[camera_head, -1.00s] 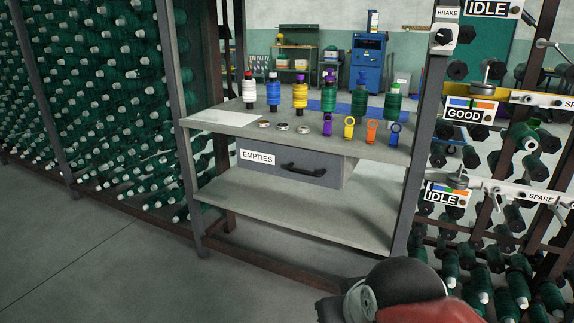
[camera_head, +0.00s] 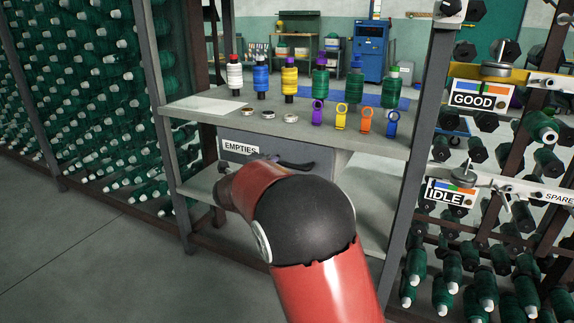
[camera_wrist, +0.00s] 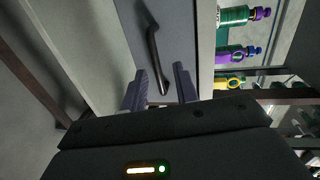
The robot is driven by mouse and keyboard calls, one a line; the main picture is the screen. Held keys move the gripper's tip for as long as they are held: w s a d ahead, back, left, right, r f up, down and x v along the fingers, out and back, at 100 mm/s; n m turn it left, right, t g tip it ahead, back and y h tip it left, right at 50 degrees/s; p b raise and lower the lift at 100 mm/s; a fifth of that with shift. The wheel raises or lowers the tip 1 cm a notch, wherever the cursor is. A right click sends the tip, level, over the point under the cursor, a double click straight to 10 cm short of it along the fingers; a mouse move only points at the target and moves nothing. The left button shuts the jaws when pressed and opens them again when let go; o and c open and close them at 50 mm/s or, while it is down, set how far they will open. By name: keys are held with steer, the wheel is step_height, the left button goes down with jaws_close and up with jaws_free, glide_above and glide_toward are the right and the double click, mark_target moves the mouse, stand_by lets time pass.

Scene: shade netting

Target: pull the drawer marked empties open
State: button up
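The grey drawer (camera_head: 322,158) with the EMPTIES label (camera_head: 240,148) hangs under the shelf top and looks shut. Its dark bar handle (camera_head: 298,165) shows just above my red and black arm, which covers the lower part of the drawer front. In the wrist view the drawer front (camera_wrist: 180,35) fills the middle, with the curved handle (camera_wrist: 152,45) running down it. My gripper (camera_wrist: 160,72) is open, one finger on each side of the handle's lower end. I cannot tell whether either finger touches it. The gripper is mostly hidden in the head view.
Several thread spools (camera_head: 320,82), metal rings (camera_head: 290,118) and coloured tools (camera_head: 340,117) stand on the shelf top (camera_head: 385,140) above the drawer. A lower shelf (camera_head: 370,215) lies beneath. A grey upright post (camera_head: 418,150) stands at right, with racks of bobbins on both sides.

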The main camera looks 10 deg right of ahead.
mark_target(283, 165)
steer(key=shift+m+h, duration=0.4)
steer(key=x, duration=0.5)
steer(key=f+x, duration=0.1)
steer(key=x, duration=0.2)
steer(key=shift+d+f+p, duration=0.15)
steer(key=shift+p, duration=0.25)
jaws_close()
